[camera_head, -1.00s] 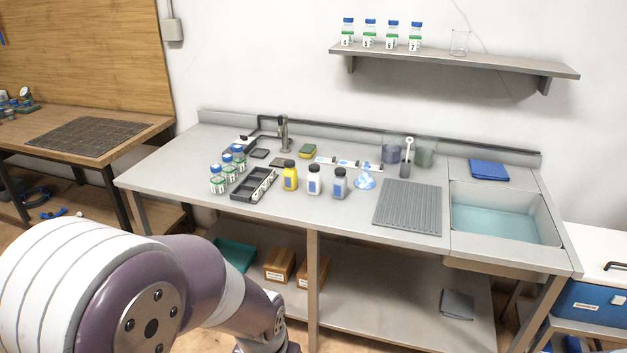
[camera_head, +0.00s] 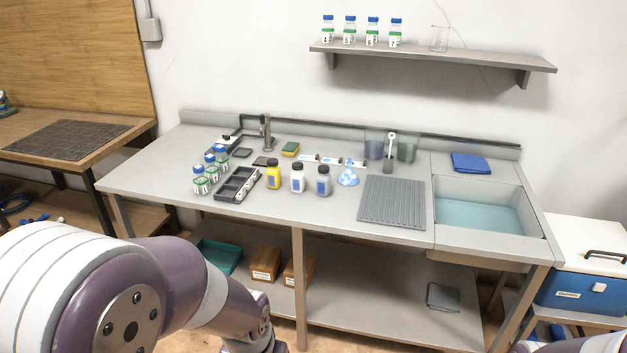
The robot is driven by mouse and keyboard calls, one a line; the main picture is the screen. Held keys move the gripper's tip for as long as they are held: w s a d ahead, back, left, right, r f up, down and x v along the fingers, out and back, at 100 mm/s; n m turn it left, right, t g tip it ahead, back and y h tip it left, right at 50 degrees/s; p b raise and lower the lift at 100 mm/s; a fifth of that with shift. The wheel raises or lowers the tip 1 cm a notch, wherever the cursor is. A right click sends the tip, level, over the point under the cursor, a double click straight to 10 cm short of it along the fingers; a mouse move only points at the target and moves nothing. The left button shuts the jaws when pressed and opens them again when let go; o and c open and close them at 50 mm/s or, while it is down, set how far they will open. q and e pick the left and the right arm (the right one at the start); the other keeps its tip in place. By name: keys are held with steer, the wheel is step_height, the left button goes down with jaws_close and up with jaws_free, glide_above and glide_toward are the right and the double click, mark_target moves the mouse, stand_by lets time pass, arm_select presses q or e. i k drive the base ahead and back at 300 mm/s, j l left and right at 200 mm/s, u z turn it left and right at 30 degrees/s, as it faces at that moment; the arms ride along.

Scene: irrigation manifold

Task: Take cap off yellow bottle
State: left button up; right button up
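A black compartment tray (camera_head: 229,193) and several blue-capped bottles (camera_head: 201,186) stand left of the yellow bottle. A blue-white object (camera_head: 348,178), a ribbed drain mat (camera_head: 391,203) and a sink (camera_head: 480,210) lie to the right. A shelf (camera_head: 430,60) hangs above.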

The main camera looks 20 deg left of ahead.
mark_target(273, 174)
steer(key=i+j+u, duration=0.1)
steer(key=i, duration=0.6)
steer(key=i+j+u, duration=0.1)
steer(key=i+j, duration=0.15)
steer(key=i, duration=0.5)
steer(key=i+j, duration=0.1)
steer(key=i, duration=0.6)
steer(key=j+u, duration=0.05)
